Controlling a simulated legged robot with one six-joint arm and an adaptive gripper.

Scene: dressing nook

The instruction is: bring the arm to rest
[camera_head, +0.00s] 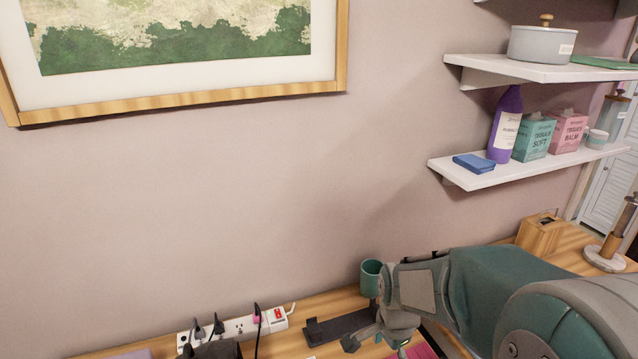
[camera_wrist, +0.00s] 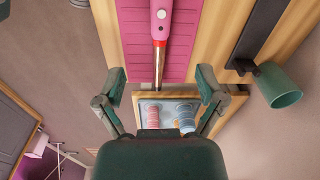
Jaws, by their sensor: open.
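My gripper (camera_wrist: 160,88) is open in the wrist view, with its two fingers apart and nothing between their pads. It points down over the wooden counter (camera_wrist: 215,40). A pink curling iron (camera_wrist: 161,22) with a metal barrel lies on a ribbed pink mat (camera_wrist: 133,38), its barrel reaching toward the space between the fingers as seen from above. In the head view my gripper (camera_head: 378,341) is low at the counter's front, partly hidden by my arm, and the pink mat (camera_head: 420,352) just shows beside it.
An open wooden box (camera_wrist: 205,128) holds pink and blue rollers below the mat. A green cup (camera_head: 371,278) and black stand (camera_head: 340,328) are close to my gripper. A power strip (camera_head: 240,327) lies at left. Shelves (camera_head: 530,165) hang at upper right.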

